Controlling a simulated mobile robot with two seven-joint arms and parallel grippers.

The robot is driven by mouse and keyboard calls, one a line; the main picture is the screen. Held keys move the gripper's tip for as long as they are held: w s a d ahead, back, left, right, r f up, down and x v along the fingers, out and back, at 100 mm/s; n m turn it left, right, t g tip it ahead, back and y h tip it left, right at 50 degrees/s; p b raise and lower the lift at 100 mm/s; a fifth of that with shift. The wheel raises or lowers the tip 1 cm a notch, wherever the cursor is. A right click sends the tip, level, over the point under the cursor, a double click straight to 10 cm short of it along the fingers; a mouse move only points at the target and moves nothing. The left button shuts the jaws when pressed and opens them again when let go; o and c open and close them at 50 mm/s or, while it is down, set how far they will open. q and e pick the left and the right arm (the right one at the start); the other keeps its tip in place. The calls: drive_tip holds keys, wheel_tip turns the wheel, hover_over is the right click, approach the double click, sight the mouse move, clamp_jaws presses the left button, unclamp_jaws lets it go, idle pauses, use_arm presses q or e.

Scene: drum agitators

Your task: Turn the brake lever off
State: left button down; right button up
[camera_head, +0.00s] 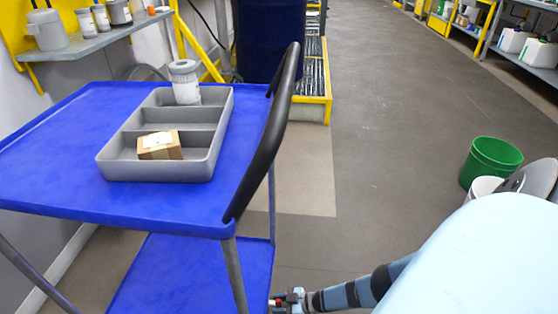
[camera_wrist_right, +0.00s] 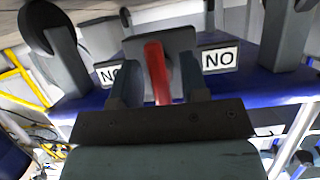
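The red brake lever (camera_wrist_right: 157,72) shows in the right wrist view, rising from a grey mount (camera_wrist_right: 180,42) on the blue cart. My right gripper (camera_wrist_right: 158,80) is open, with one dark finger on each side of the lever. Gaps show between the lever and both fingers. White labels sit to the right (camera_wrist_right: 220,59) and left (camera_wrist_right: 110,73) of the mount; the right one reads "NO" in this picture, and the left one is partly hidden. In the head view, my right gripper (camera_head: 281,300) is low beside the cart's lower shelf (camera_head: 195,275). My left gripper is not in view.
The blue cart top (camera_head: 60,160) carries a grey divided tray (camera_head: 150,172) with a small box (camera_head: 159,146) and a ribbed container (camera_head: 185,82). A black handle (camera_head: 268,145) curves along its right side. A green bucket (camera_head: 490,160) stands on the right. The middle floor is clear.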

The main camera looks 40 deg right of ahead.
drive_tip(key=shift+r, duration=0.1)
drive_tip(key=shift+s+d+r, duration=0.15)
drive_tip(key=shift+s+d, duration=0.05)
drive_tip(key=shift+s, duration=0.1)
use_arm(q)
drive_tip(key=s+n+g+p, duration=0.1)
drive_tip(key=p, duration=0.1)
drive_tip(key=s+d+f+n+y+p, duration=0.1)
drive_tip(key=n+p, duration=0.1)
drive_tip(key=p, duration=0.1)
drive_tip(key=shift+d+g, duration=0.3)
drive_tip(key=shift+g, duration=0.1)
use_arm(e)
drive_tip(key=v, duration=1.3)
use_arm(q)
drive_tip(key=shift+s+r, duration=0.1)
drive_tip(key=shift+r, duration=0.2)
use_arm(e)
drive_tip(key=shift+s+d, duration=0.1)
